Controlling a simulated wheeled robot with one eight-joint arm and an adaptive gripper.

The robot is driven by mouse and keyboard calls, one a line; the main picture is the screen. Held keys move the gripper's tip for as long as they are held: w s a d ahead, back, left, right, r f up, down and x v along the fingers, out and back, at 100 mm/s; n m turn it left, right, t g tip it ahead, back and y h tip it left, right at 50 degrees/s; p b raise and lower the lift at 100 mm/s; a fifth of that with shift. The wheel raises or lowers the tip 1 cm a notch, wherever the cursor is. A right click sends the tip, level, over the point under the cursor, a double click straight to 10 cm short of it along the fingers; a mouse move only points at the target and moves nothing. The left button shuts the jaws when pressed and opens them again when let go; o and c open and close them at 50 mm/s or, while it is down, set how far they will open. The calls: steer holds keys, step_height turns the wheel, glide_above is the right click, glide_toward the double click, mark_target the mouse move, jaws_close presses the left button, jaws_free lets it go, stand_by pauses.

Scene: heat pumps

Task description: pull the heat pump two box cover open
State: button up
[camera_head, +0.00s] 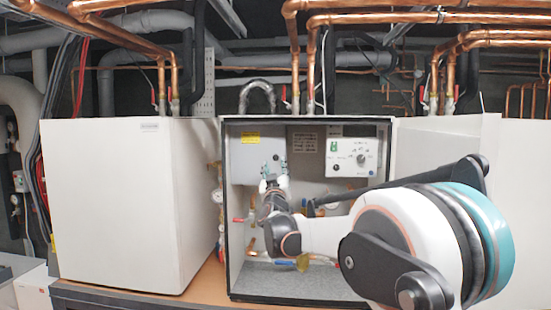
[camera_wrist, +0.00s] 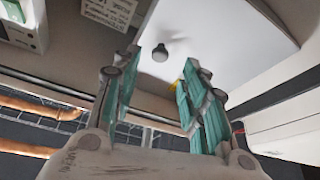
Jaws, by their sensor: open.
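The middle heat pump (camera_head: 235,270) has its front open. Inside, at the upper left, is a pale box with a flat cover (camera_head: 243,158) and a yellow label. The cover looks closed in the head view. In the wrist view the white cover (camera_wrist: 215,30) carries a small dark round knob (camera_wrist: 160,53). My gripper (camera_head: 273,176) reaches into the cabinet in front of the cover's lower part, partly hiding it. In the wrist view my gripper (camera_wrist: 162,63) is open, its teal fingers on either side of the knob in the picture. Contact cannot be told.
A control panel (camera_head: 354,157) with a dial is right of the box. Pipes and valves, one with a blue handle (camera_head: 286,262), lie below. A closed white cabinet (camera_head: 130,200) stands left and white panels (camera_head: 440,150) right. Copper pipes (camera_head: 390,18) run overhead.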

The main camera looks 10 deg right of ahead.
mark_target(276, 158)
steer(key=shift+p+x, duration=0.65)
steer(key=shift+x, duration=2.05)
steer(key=shift+c, duration=0.5)
jaws_close()
